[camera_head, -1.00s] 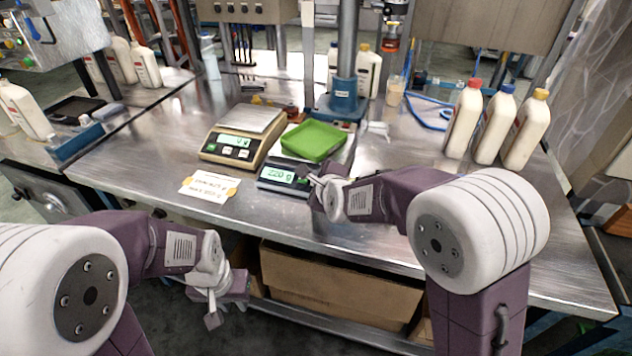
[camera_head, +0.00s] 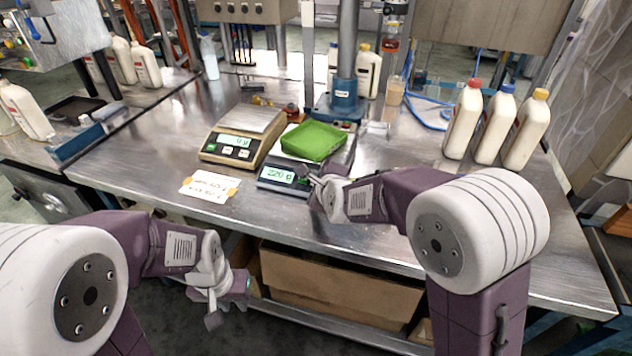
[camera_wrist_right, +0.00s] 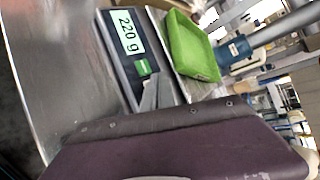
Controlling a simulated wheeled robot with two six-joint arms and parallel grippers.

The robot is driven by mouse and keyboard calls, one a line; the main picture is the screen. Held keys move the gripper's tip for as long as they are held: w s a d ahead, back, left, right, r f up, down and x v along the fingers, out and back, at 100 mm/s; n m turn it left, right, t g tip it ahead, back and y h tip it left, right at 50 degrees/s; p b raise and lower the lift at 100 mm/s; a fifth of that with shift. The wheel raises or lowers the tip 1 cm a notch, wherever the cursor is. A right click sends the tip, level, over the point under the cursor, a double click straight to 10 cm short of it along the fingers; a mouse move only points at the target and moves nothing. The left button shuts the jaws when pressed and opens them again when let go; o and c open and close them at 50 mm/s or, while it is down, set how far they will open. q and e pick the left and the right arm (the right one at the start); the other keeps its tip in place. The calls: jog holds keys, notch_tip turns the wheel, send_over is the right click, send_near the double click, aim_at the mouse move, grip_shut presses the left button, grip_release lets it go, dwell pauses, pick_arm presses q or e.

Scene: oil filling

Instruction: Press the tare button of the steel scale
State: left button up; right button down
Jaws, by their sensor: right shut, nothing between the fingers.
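The steel scale has a dark front panel (camera_head: 283,176) and a steel platform with a green tray (camera_head: 313,140) on it. A green button (camera_wrist_right: 143,67) shows beside the display there. My right gripper (camera_head: 311,178) is shut and empty at the right end of this panel. In the right wrist view its fingertips (camera_wrist_right: 154,84) are just beside the green button; I cannot tell whether they touch it. My left gripper (camera_head: 226,305) hangs in front of the table edge, its jaw opening unclear.
A beige scale (camera_head: 240,138), reading near zero, stands left of the steel scale. A paper label (camera_head: 209,187) lies in front. Several white bottles (camera_head: 495,130) stand at the right. A steel column on a blue base (camera_head: 343,98) rises behind. The table's front left is clear.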

jog(key=shift+w+f+b, duration=0.15)
jog(key=shift+f+b, duration=0.25)
jog(key=shift+b, duration=0.25)
jog(key=shift+w+f+b, duration=0.1)
jog(key=shift+f+b, duration=0.35)
jog(key=shift+b, duration=0.1)
dwell(0.5)
jog(key=shift+r, duration=0.15)
jog(key=shift+s+r+p, duration=0.25)
jog(key=shift+r+p, duration=0.4)
jog(key=r+p, duration=0.1)
jog(key=s+r+p, duration=0.1)
jog(key=r+p, duration=0.2)
jog(key=shift+s+a+r, duration=0.3)
jog(key=shift+r, duration=0.1)
jog(key=shift+f, duration=0.1)
dwell(0.6)
